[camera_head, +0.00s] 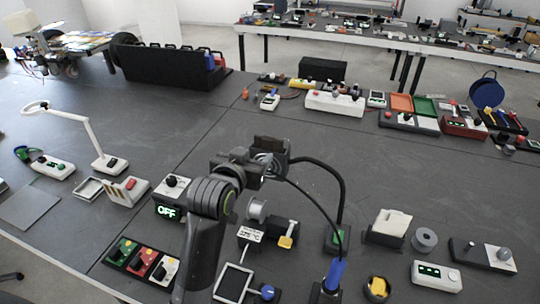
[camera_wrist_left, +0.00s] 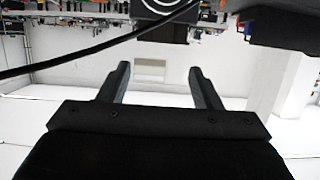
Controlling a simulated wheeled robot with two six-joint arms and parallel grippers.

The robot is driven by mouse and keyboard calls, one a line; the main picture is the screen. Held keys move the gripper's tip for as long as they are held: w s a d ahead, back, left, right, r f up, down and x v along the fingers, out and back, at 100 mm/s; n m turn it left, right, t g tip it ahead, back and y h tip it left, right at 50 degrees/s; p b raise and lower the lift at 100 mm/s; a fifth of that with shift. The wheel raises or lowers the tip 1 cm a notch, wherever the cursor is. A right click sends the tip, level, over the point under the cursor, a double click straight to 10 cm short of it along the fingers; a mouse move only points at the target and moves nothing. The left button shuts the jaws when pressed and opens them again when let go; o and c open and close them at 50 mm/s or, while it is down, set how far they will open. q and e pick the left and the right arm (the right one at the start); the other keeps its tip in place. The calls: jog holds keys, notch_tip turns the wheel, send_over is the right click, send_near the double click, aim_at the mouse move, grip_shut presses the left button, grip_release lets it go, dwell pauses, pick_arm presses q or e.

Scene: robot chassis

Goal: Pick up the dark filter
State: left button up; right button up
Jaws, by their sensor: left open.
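I cannot single out the dark filter with certainty. A small dark square block (camera_head: 270,144) shows just beyond my left gripper (camera_head: 262,168) in the head view, at the top of a bent black hose; it may be the filter or its holder. The gripper overlaps it there, and I cannot tell whether they touch. In the left wrist view, the two fingers of the left gripper (camera_wrist_left: 163,75) are apart with nothing between them. A dark square part with pale rings (camera_wrist_left: 163,22) shows beyond them at the top edge. My right gripper is in neither view.
The black hose (camera_head: 338,185) arcs down to a green base, and a thin cable runs to a blue-handled tool (camera_head: 335,273). The table's middle (camera_head: 210,120) is fairly clear.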

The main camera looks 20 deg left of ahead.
aim_at(267, 141)
pick_arm(q)
jog(key=p+x, duration=0.1)
jog(key=x, duration=0.7)
jog(key=shift+w+f, duration=0.15)
jog(key=shift+w, duration=0.25)
jog(key=shift+w+f+p, duration=0.25)
jog(key=shift+w+p, duration=0.05)
jog(key=shift+w, duration=0.35)
jog(key=shift+w+p, duration=0.3)
jog(key=shift+w, duration=0.2)
jog(key=p+x, duration=0.1)
jog(key=x, duration=0.1)
jog(key=shift+w+a+f, duration=0.15)
jog(key=shift+w+f, duration=0.05)
jog(key=shift+w, duration=0.15)
jog(key=shift+w+f, duration=0.25)
jog(key=shift+w, duration=0.35)
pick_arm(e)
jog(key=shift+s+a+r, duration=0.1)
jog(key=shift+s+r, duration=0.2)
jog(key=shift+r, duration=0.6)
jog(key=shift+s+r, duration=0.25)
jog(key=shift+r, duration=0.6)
pick_arm(q)
jog(key=shift+c, duration=0.2)
grip_shut()
